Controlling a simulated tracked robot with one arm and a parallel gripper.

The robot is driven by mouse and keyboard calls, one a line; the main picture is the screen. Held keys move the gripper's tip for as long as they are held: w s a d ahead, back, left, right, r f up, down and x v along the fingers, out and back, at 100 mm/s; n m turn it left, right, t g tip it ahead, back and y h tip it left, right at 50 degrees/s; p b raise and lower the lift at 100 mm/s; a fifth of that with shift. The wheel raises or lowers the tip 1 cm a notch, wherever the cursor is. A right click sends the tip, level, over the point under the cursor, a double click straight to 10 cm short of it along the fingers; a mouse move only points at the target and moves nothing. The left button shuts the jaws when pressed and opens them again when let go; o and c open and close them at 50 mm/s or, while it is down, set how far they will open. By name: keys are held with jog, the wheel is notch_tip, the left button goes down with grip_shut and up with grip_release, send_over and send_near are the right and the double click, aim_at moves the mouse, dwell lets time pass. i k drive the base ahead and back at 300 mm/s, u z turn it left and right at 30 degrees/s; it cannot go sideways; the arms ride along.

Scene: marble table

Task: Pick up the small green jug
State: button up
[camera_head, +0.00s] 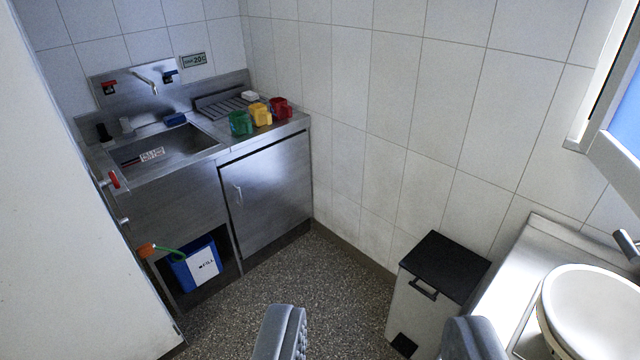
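The small green jug (240,123) stands on the steel counter, just right of the sink basin. It is the leftmost of three jugs in a row. My gripper (375,335) shows at the bottom edge, its two grey fingers wide apart with only floor and part of the bin between them. It is open and empty, and well short of the counter and the jug.
A yellow jug (260,114) and a red jug (280,107) stand close right of the green one. A lidded bin (440,268) stands right of centre. A blue bucket (195,266) sits under the sink (172,148). Speckled floor (310,285) is clear ahead.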

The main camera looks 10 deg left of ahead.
aim_at(239, 124)
jog(key=u, duration=0.2)
jog(key=i, duration=1.55)
jog(key=u, duration=0.65)
jog(key=i, duration=2.35)
jog(key=u, duration=0.15)
